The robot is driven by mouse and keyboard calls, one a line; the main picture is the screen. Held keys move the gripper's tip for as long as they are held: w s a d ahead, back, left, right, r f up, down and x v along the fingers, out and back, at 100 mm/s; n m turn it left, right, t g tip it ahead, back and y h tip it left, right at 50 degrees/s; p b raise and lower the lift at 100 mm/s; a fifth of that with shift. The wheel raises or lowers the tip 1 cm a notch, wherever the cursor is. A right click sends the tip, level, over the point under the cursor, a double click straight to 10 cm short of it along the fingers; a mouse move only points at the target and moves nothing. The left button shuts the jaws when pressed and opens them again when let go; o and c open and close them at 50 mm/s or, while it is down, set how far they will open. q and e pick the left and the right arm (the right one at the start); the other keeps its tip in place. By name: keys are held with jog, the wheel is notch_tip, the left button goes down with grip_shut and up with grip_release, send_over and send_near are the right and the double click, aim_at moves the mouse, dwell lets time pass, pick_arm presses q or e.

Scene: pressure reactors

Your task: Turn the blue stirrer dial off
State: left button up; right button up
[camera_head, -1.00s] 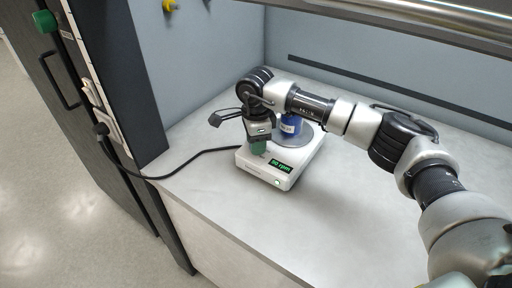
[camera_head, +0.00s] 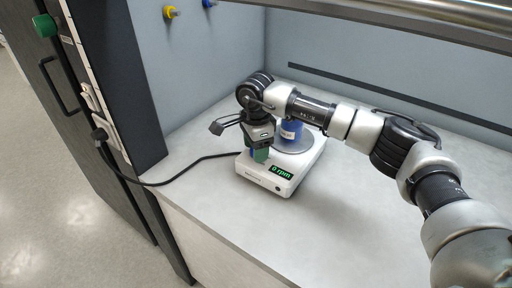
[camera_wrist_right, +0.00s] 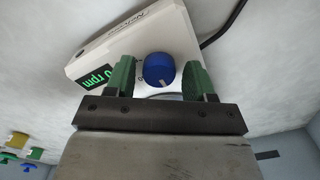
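The white stirrer (camera_head: 262,178) sits on the bench, its green display (camera_head: 281,171) reading 0 rpm. Its round blue dial (camera_wrist_right: 159,69) with a pale mark shows clearly in the right wrist view. In the head view it is mostly hidden by the gripper. My right gripper (camera_head: 258,155) is over the stirrer's front left corner. In the right wrist view its green fingertips (camera_wrist_right: 160,77) are open on either side of the dial, with narrow gaps. My left gripper is not in view.
A blue labelled vessel (camera_head: 291,131) stands on the stirrer's round grey plate (camera_head: 296,145), close behind my right gripper. A black cable (camera_head: 190,178) runs left to the dark cabinet. The bench (camera_head: 350,205) is clear at the front right.

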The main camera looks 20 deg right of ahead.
jog(key=shift+o, duration=0.3)
jog(key=shift+f, duration=0.1)
notch_tip(320, 180, up, 11)
jog(key=b, duration=0.1)
jog(key=shift+f, duration=0.15)
dwell(0.4)
